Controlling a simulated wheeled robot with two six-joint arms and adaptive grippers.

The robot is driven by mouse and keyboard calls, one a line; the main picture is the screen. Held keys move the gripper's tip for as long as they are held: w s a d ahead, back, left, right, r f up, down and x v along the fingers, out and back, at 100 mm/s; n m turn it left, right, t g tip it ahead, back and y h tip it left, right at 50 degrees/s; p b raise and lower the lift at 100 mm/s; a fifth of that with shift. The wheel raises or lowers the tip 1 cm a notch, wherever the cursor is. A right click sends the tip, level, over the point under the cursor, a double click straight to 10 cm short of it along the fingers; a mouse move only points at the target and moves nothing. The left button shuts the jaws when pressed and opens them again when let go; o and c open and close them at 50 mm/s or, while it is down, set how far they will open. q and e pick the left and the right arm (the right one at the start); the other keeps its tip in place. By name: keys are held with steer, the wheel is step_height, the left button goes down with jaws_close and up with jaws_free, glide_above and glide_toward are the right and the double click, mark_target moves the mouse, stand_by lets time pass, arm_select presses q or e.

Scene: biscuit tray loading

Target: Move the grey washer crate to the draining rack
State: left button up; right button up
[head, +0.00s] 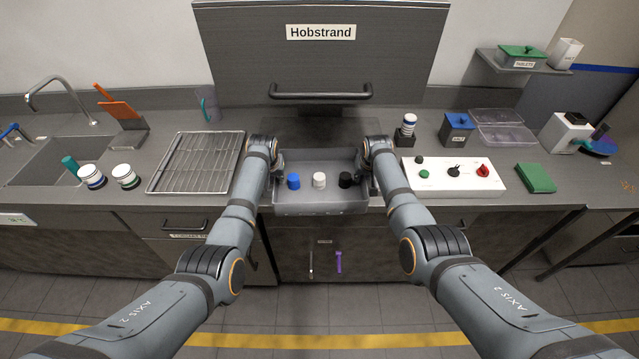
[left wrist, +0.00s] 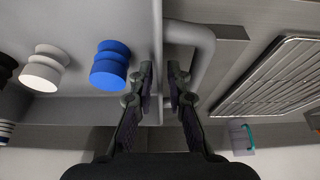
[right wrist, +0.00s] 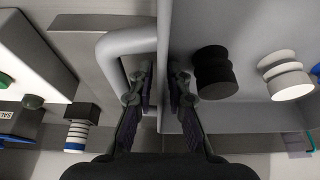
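The grey washer crate (head: 320,209) is in the middle of the head view, below the raised Hobstrand hood, roughly level. It holds a blue item (head: 293,181), a white item (head: 319,180) and a black item (head: 345,180) in a row. My left gripper (left wrist: 162,75) has its fingers close together at the crate's left side wall and handle, and looks shut on it. My right gripper (right wrist: 158,75) looks shut in the same way at the right side. The draining rack (head: 196,163), an empty wire grid, lies on the counter left of the crate.
Left of the rack stand two white jars (head: 125,176) beside the sink (head: 55,160). Right of the crate are a white control panel (head: 453,175) with knobs and a banded bottle (head: 407,127). The hood's handle (head: 320,93) is above and behind the crate.

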arm_select(q)
steer(key=shift+w+f, duration=0.15)
steer(key=shift+f, duration=0.05)
arm_select(e)
steer(key=shift+w+f, duration=0.15)
steer(key=shift+f, duration=0.05)
steer(key=shift+r, duration=0.1)
arm_select(q)
steer(key=shift+r, duration=0.1)
jaws_close()
arm_select(e)
jaws_close()
